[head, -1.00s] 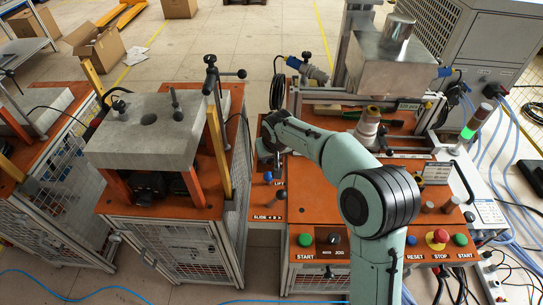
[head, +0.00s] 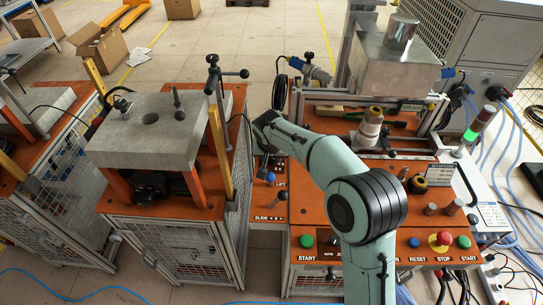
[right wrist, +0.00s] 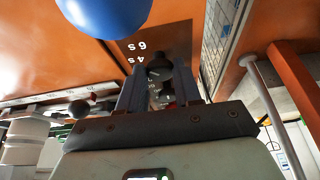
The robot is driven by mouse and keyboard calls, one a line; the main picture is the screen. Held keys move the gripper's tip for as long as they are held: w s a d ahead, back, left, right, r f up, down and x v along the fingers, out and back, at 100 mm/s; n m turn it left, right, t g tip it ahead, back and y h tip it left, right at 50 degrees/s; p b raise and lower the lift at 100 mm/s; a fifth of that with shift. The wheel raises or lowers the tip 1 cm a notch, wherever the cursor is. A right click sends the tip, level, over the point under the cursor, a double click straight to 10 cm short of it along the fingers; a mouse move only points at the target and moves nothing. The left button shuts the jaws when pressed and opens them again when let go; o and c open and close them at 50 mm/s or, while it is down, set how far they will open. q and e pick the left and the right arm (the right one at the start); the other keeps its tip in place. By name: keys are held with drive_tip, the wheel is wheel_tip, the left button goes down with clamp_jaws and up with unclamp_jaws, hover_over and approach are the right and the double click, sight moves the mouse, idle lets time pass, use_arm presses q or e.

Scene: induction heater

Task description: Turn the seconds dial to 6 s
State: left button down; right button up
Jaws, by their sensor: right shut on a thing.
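My right gripper (right wrist: 162,80) is shut on a small black knob, the seconds dial (right wrist: 158,68), in the right wrist view. The fingers sit on both sides of it. Labels reading upside down as 6 s and 4 s (right wrist: 137,52) are printed on the dark plate beside the dial. The dial's pointer mark cannot be made out. In the head view my right arm reaches to the left side of the orange bench (head: 305,215), and its hand hides the dial. My left gripper is out of view.
A blue ball knob (right wrist: 105,12) is close to the gripper; it also shows in the head view (head: 270,177). A black-knobbed lever (head: 282,193) stands just in front of it. A caged press station (head: 150,125) stands close on the left.

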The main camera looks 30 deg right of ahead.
drive_tip(key=o, duration=1)
drive_tip(key=shift+o, duration=0.2)
drive_tip(key=v, duration=1.3)
drive_tip(key=shift+r+p, duration=0.15)
drive_tip(key=shift+p, duration=0.15)
drive_tip(key=shift+d, duration=0.1)
drive_tip(key=shift+s, duration=0.1)
